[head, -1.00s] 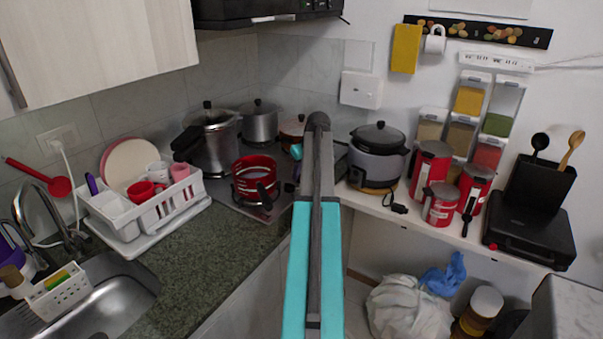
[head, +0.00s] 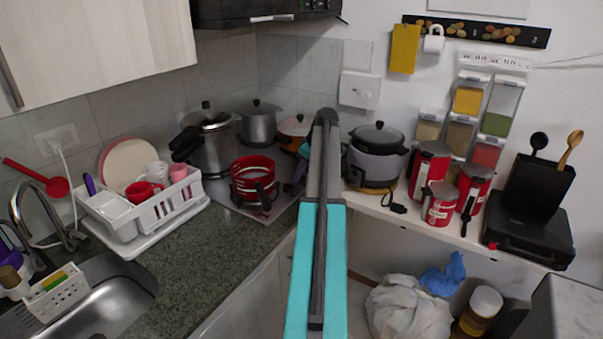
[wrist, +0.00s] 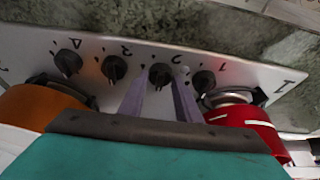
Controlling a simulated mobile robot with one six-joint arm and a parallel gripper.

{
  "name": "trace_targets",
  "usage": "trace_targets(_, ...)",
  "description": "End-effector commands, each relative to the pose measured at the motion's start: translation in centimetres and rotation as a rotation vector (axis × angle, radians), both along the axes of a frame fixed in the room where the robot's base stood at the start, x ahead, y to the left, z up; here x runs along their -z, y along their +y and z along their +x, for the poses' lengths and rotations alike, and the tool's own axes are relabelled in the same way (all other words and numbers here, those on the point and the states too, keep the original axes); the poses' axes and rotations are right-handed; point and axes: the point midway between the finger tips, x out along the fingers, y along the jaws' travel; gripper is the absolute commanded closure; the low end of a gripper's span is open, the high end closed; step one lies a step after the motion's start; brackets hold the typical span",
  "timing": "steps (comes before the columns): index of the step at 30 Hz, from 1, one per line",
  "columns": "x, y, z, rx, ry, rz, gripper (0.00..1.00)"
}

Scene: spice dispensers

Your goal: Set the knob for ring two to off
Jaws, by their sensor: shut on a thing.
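In the wrist view the grey cooktop panel (wrist: 225,67) carries a row of dark round knobs beside upside-down numbers. The knob for ring two (wrist: 160,75) sits below the number 2, between the two purple-grey fingers of my gripper (wrist: 163,80). The fingers are shut on this knob, one on each side. Its pointer direction is hard to read. The knob for ring one (wrist: 203,82) is just right of the right finger. In the head view my arm hides the knobs and most of my gripper.
The knobs for ring three (wrist: 114,68) and ring four (wrist: 68,63) are to the left. A red pot (wrist: 245,125) and an orange pot (wrist: 35,105) flank my gripper closely. The red pot also shows in the head view (head: 254,169), near a grey cooker (head: 376,163).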

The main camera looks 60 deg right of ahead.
Motion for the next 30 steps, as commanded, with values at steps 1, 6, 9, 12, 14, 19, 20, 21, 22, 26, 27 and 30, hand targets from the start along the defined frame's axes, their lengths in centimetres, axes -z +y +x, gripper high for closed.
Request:
trace_targets(1,0.1,0.0,-0.1,0.000,0.003,0.001,0.92)
trace_targets(6,0.1,0.0,-0.1,0.000,0.003,0.001,0.66)
trace_targets(9,0.1,0.0,-0.1,0.000,0.003,0.001,0.52)
trace_targets(12,0.1,0.0,0.0,0.000,0.002,0.001,0.52)
trace_targets(14,0.1,0.0,0.0,0.000,0.002,0.001,0.52)
trace_targets(19,0.0,0.0,0.0,0.001,0.001,0.000,0.52)
trace_targets(20,-0.1,0.0,0.0,0.001,0.001,0.000,0.52)
trace_targets(21,-0.2,0.0,-0.1,0.001,0.001,0.000,0.52)
trace_targets(22,-0.3,0.0,-0.1,0.001,0.000,0.000,0.52)
trace_targets(26,-1.1,0.0,-0.4,0.001,0.000,0.000,0.52)
trace_targets(27,-1.4,0.0,-0.6,0.000,0.000,0.000,0.52)
trace_targets(30,-2.5,0.0,-1.0,0.001,0.000,-0.002,0.52)
